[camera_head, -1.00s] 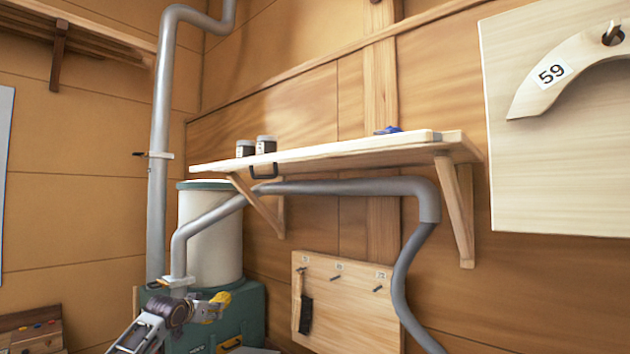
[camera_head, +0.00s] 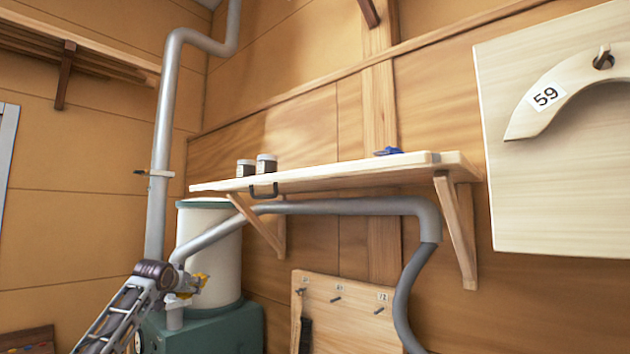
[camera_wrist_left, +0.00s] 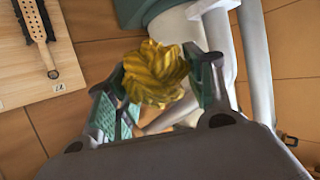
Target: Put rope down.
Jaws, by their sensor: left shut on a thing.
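My left gripper (camera_wrist_left: 165,92) is shut on a yellow, twisted bundle, the rope (camera_wrist_left: 158,72), which sits between the two green-padded fingers in the left wrist view. The rope is held in the air, below the level of the wooden shelf (camera_head: 340,176). My right gripper is in neither view.
A pegboard (camera_head: 345,320) hangs below.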

